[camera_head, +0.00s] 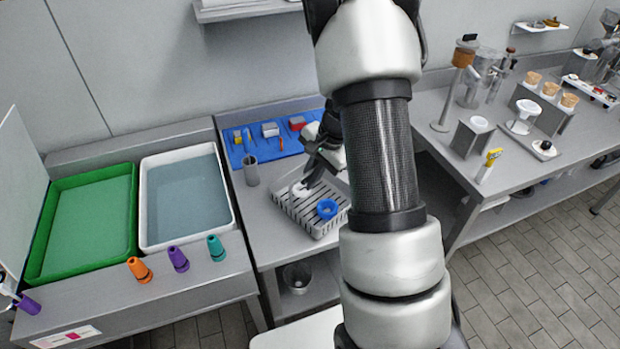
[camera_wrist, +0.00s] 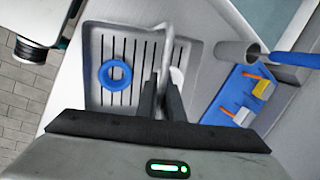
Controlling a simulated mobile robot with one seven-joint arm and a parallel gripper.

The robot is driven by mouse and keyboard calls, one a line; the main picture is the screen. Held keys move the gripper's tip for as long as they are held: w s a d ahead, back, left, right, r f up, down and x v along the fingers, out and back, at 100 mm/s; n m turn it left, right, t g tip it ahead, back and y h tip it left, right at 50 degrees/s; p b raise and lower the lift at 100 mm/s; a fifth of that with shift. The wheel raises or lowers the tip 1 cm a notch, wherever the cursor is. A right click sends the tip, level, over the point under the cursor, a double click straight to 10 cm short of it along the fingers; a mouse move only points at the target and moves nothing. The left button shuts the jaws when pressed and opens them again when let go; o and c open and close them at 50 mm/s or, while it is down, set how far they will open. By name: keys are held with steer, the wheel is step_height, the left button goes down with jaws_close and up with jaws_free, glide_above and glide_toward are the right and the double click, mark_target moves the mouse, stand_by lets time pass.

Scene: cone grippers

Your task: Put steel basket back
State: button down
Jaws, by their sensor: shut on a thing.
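The steel basket (camera_head: 284,206) is a grey slotted tray with raised sides, at the front of the middle counter. It also shows in the wrist view (camera_wrist: 92,62). A blue ring (camera_head: 327,209) and a white round piece (camera_head: 299,190) lie in it. My gripper (camera_head: 308,181) is over the basket. In the wrist view my gripper (camera_wrist: 160,88) is shut on a thin grey bent bar, which looks like the basket's handle. My arm hides part of the basket's right side in the head view. I cannot tell whether the basket rests on the counter or hangs just above it.
A blue mat (camera_head: 236,158) with small tools lies behind the basket. A grey cup (camera_head: 251,170) stands to its left. The green tub (camera_head: 40,262) and white water tub (camera_head: 146,243) are further left, with several coloured cones in front. A bin (camera_head: 297,277) is below.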

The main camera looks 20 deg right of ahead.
steer(key=c, duration=1.9)
jaws_free()
